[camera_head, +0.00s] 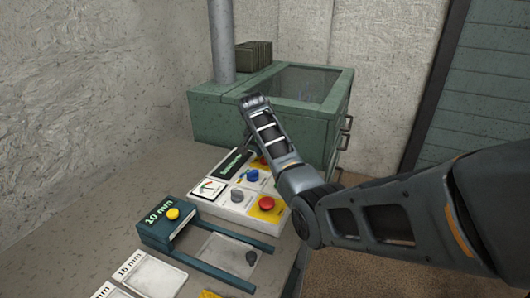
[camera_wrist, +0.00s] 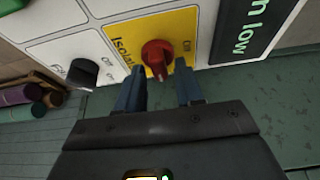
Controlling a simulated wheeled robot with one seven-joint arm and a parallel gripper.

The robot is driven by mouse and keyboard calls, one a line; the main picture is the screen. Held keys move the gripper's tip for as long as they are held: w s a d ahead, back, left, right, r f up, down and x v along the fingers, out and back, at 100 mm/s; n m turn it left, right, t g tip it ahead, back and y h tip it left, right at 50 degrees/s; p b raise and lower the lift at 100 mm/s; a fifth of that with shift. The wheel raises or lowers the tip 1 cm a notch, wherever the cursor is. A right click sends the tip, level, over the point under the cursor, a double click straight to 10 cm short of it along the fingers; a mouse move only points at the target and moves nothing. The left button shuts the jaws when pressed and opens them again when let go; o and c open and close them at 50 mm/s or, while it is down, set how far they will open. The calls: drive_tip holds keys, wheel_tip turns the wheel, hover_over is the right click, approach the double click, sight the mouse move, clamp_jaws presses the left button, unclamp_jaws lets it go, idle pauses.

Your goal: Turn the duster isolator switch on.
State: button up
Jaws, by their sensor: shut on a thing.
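The isolator switch is a red rotary knob (camera_wrist: 157,54) on a yellow plate (camera_wrist: 182,24) in the wrist view. The lettering beside it reads "Isolator", with position marks at its sides. A pale line on the knob is small, and I cannot tell which mark it points at. My gripper (camera_wrist: 160,88) has its two blue-grey fingers on either side of the knob and is shut on it. In the head view the switch (camera_head: 262,161) shows as a bit of red by the panel's dark display, partly hidden by my arm.
The white control panel (camera_head: 212,205) also carries a gauge, a blue knob (camera_head: 252,175), a grey knob (camera_head: 238,196) and a red button (camera_head: 267,203). A green cabinet (camera_head: 205,119) stands behind it. A "10 mm" block (camera_head: 160,214) sits in front.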

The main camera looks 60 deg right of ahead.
sight(262, 166)
drive_tip(key=shift+d, duration=0.1)
drive_tip(key=o, duration=0.7)
drive_tip(key=shift+b+v, duration=0.5)
drive_tip(key=shift+v, duration=3.4)
